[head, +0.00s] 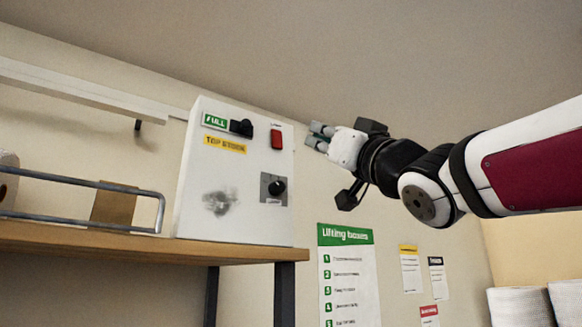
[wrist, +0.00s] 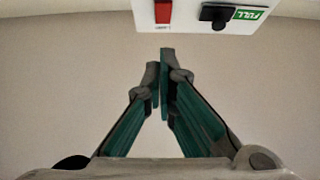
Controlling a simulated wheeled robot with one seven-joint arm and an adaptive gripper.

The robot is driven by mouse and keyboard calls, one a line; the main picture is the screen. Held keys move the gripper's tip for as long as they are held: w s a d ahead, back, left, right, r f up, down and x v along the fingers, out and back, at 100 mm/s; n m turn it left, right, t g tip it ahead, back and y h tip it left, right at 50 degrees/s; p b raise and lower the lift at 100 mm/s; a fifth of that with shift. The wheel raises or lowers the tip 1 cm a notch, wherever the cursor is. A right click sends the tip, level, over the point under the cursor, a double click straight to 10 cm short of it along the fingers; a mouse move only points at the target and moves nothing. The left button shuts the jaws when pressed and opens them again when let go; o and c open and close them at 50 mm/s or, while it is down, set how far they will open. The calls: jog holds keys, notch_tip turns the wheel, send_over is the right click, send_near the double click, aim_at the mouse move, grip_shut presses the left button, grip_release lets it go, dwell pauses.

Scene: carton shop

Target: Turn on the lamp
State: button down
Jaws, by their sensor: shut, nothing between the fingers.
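A white control box (head: 238,172) stands on the wooden shelf in the head view. It carries a red switch (head: 277,139) near its upper right, with a small label above it that I cannot read. The red switch also shows at the top of the wrist view (wrist: 163,12). A black knob or slider (head: 241,128) sits beside a green "FULL" label, and a black rotary knob (head: 276,188) sits lower on a grey plate. My gripper (head: 317,136) is shut and empty, to the right of the box and apart from the red switch. No lamp can be clearly identified.
The wooden shelf (head: 120,241) has a metal rail (head: 85,182) at the left. A long white bar (head: 80,90) runs along the wall above. A "Lifting boxes" poster (head: 347,275) hangs below my gripper. The space around the gripper looks clear.

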aim_at(279, 135)
jog(key=shift+w+a+r+p, duration=0.65)
jog(key=shift+w+a, duration=0.25)
jog(key=shift+w, duration=0.45)
jog(key=shift+w+a+r+p, duration=0.6)
jog(key=shift+w+a, duration=0.35)
jog(key=shift+w, duration=0.4)
jog(key=shift+w+a+r+p, duration=0.65)
jog(key=shift+w+a, duration=0.25)
jog(key=shift+w, duration=0.45)
jog(key=shift+w+b, duration=0.1)
jog(key=shift+b, duration=0.4)
